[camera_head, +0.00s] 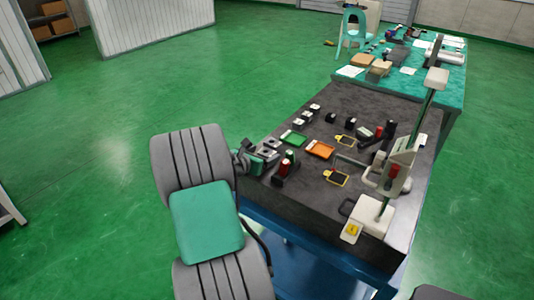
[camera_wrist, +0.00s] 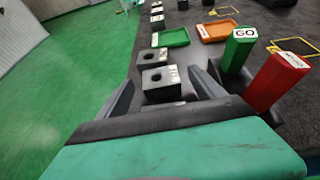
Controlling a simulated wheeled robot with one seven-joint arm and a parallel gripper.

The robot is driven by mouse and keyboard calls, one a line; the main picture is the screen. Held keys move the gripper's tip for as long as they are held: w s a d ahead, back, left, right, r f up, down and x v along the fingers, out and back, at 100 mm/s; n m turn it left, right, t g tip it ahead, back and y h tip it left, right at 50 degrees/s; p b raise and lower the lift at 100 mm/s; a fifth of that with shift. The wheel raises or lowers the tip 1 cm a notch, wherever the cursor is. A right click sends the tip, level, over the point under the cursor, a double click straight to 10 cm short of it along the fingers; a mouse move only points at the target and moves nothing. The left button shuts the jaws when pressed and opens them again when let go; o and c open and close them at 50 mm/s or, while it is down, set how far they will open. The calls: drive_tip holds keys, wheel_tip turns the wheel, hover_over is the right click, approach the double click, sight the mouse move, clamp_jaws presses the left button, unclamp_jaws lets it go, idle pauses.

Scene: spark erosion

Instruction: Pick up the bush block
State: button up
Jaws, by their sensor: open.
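A dark grey block with a round hole in its top and a small white label (camera_wrist: 160,80) lies between my open fingers in the wrist view. A similar holed block (camera_wrist: 151,57) sits just beyond it. I cannot read the labels well enough to tell which is the bush block. In the head view, the holed blocks (camera_head: 267,153) are at the table's left edge, beside my gripper (camera_head: 251,160). My gripper is open in the wrist view (camera_wrist: 163,90), its two fingers either side of the nearer block, with nothing visibly held. The block's lower part is partly hidden.
A green "GO" post (camera_wrist: 238,52) and a red post (camera_wrist: 275,85) stand close right of my gripper in the wrist view. A green tray (camera_wrist: 172,38) and an orange tray (camera_wrist: 217,30) lie beyond. A white-based stand (camera_head: 370,215) is at the table's right. Open floor lies left.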

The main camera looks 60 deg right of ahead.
drive_tip(key=shift+x, duration=0.85)
drive_tip(key=shift+a, duration=0.1)
clamp_jaws()
drive_tip(key=shift+r, duration=0.15)
